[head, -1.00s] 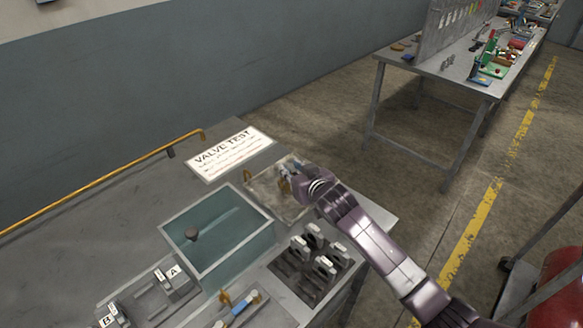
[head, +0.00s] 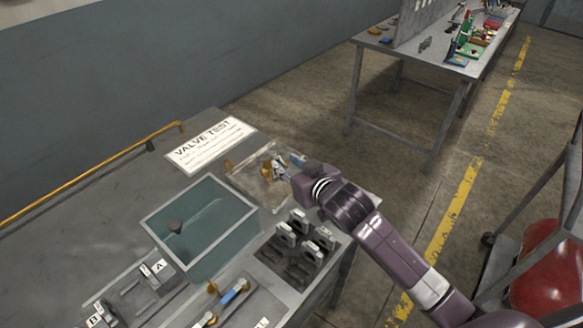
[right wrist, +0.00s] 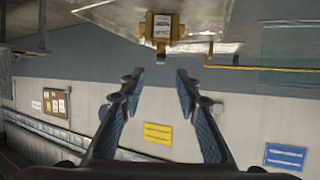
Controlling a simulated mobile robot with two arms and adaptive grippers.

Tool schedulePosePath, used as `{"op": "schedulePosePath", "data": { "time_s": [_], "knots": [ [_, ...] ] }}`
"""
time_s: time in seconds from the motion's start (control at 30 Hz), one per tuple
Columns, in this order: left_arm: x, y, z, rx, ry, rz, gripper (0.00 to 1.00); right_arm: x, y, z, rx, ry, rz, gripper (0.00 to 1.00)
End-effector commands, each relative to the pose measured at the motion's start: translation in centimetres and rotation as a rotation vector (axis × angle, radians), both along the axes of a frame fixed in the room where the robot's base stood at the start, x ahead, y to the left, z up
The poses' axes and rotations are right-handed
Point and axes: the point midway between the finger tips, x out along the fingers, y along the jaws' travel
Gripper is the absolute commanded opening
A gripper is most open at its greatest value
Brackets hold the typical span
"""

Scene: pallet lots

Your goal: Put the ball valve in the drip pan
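A brass ball valve (head: 267,170) stands in a shallow, shiny pan, which looks like the drip pan (head: 262,196), on the bench beside the water tank. In the right wrist view, which looks upside down, the brass valve (right wrist: 161,27) shows a pale label and lies beyond the fingertips. My right gripper (head: 284,168) is at the right side of the valve. In the right wrist view the right gripper (right wrist: 160,76) has its fingers spread with nothing between them. My left gripper is not in view.
A teal water tank (head: 160,240) stands left of the pan. Dark holders with grey clips (head: 287,236) stand in front. A brass part with a blue handle (head: 229,297) lies nearer. A VALVE TEST sign (head: 207,146) lies behind. A yellow rail (head: 90,173) runs along the back edge.

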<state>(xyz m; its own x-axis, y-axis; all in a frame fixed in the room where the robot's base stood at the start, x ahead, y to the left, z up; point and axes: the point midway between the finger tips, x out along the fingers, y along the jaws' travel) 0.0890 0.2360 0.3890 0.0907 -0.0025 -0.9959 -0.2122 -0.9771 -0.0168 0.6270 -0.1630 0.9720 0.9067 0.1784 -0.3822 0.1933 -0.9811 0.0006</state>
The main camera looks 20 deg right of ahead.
Motion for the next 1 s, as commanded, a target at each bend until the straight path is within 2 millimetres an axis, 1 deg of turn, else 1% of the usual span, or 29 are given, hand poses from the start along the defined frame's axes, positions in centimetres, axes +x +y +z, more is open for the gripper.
{"op": "schedulePosePath", "data": {
  "time_s": [0.03,0.1,0.27,1.0],
  "knots": [
    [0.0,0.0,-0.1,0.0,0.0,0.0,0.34,-0.7,-0.1,0.2,0.0,0.0,0.0,0.3],
    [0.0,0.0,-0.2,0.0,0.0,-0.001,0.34,-1.3,-0.2,0.4,0.0,0.0,0.001,0.3],
    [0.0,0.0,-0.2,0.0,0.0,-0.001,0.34,-2.0,-0.4,0.8,0.0,0.001,0.0,0.3],
    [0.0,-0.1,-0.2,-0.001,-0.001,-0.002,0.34,-2.1,-0.4,0.9,0.0,0.0,0.0,0.3]
  ]
}}
